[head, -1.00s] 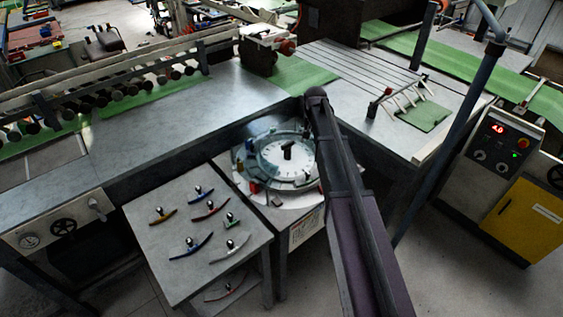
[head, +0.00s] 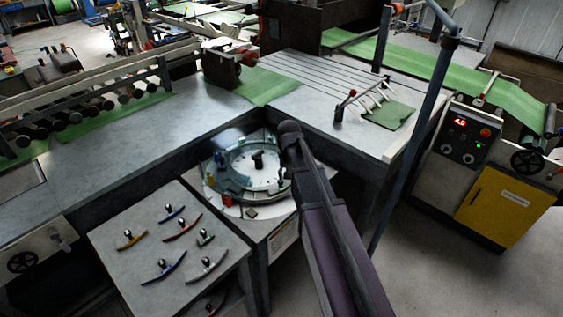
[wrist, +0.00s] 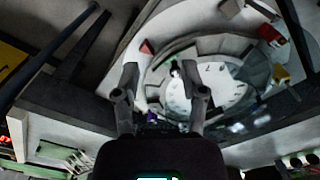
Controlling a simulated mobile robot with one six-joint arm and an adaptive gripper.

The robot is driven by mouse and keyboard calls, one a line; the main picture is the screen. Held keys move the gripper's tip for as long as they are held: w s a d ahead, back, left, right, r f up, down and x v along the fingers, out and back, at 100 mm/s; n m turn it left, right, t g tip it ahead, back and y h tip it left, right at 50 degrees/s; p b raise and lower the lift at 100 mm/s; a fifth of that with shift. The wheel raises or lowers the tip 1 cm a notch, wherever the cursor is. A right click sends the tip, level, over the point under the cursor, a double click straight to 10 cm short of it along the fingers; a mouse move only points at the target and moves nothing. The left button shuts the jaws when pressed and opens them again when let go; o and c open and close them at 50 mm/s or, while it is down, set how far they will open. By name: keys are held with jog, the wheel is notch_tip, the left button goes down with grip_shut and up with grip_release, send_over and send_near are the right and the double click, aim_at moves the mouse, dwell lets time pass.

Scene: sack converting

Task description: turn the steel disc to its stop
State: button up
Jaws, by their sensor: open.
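The round steel disc (head: 262,172) has a pale face with dark marks and a dark knob (head: 258,160) standing at its middle. It sits inside a ring-shaped fixture on a low stand, left of my arm in the head view. In the wrist view the disc (wrist: 232,88) lies beyond my gripper (wrist: 160,75), whose two fingers are spread wide. The knob (wrist: 177,70) shows between the fingertips in the picture, nearer the right one. I see no contact and cannot tell the gap in depth. In the head view my arm hides most of the gripper.
A small table (head: 130,274) with several coloured curved handled pieces stands left of the stand. Metal benches (head: 125,150) enclose the stand behind and to the right. A post (head: 409,140) and a yellow-doored control cabinet (head: 497,205) stand at the right. Small coloured blocks surround the disc.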

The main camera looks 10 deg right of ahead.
jog(key=s+f+n+b, duration=0.1)
jog(key=s+f+b, duration=0.1)
jog(key=s, duration=0.6)
jog(key=s+f+n+b, duration=0.1)
jog(key=s+f+b, duration=0.1)
jog(key=s, duration=0.6)
jog(key=shift+s+d+f, duration=0.15)
jog(key=shift+s+f, duration=0.25)
jog(key=shift+f, duration=0.1)
jog(key=shift+s, duration=0.1)
